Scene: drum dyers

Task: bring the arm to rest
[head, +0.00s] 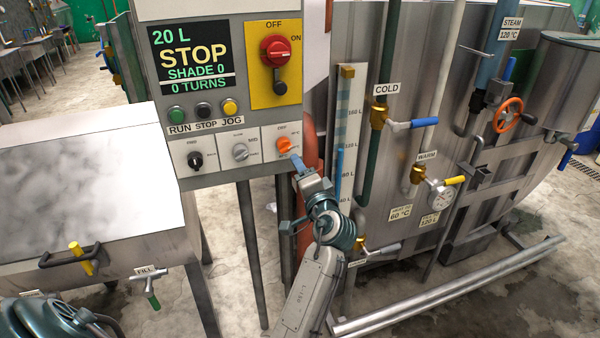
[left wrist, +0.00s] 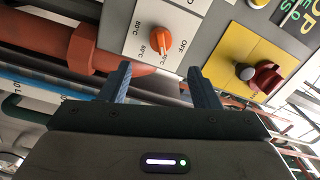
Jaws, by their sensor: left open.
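My left gripper (head: 298,168) is just below the orange knob (head: 285,145) at the lower right of the control panel (head: 240,118). In the left wrist view, my left gripper (left wrist: 158,80) has two blue fingers standing apart with nothing between them. The orange knob (left wrist: 161,41) shows beyond the fingertips, apart from them, on a white plate with OFF and temperature marks. The left forearm rises from the lower middle of the head view. My right gripper is in neither view.
The panel also bears a red switch (head: 275,50) on yellow and a display (head: 192,58) reading 20 L, STOP, SHADE 0, 0 TURNS. A level gauge (head: 347,130), pipes and the blue-handled COLD valve (head: 410,124) stand close right. A metal cabinet (head: 80,190) stands left.

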